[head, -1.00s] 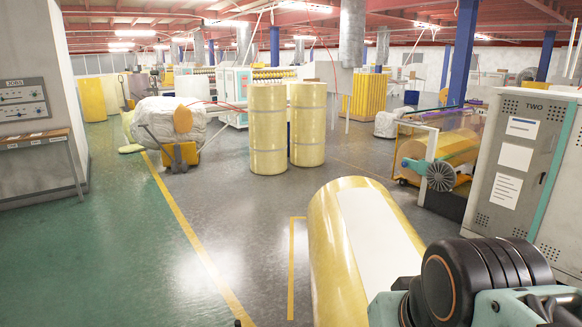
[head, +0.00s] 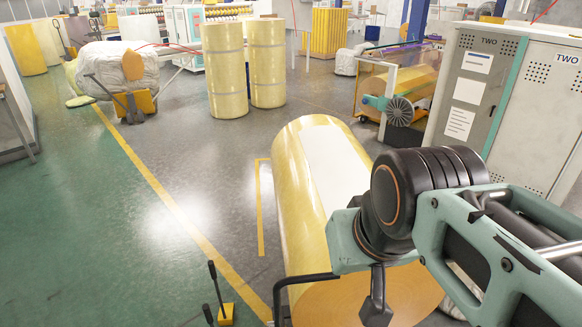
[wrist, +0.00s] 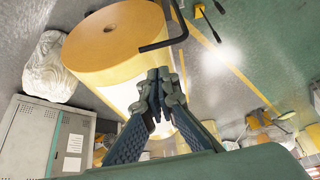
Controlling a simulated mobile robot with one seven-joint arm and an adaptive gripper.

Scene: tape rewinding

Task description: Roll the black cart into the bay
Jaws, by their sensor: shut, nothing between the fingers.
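A black bent bar (head: 300,279) shows at the bottom of the head view beside a large yellow roll (head: 300,190) with a white panel. It looks like the black cart's handle; the rest of the cart is hidden or out of frame. The bar also shows in the wrist view (wrist: 168,44), just past my fingertips. My gripper (wrist: 160,88) is shut and empty, close to the roll and bar; I cannot tell whether it touches either. In the head view its dark end (head: 376,305) hangs before the roll's end. A yellow floor line (head: 261,210) may mark the bay.
A small yellow base with black levers (head: 226,314) stands at the bottom. Grey cabinets (head: 480,85) stand right. Two upright yellow rolls (head: 225,70) stand farther back, and a white wrapped bundle (head: 105,65) is at left. Floor left of the large roll is mostly clear.

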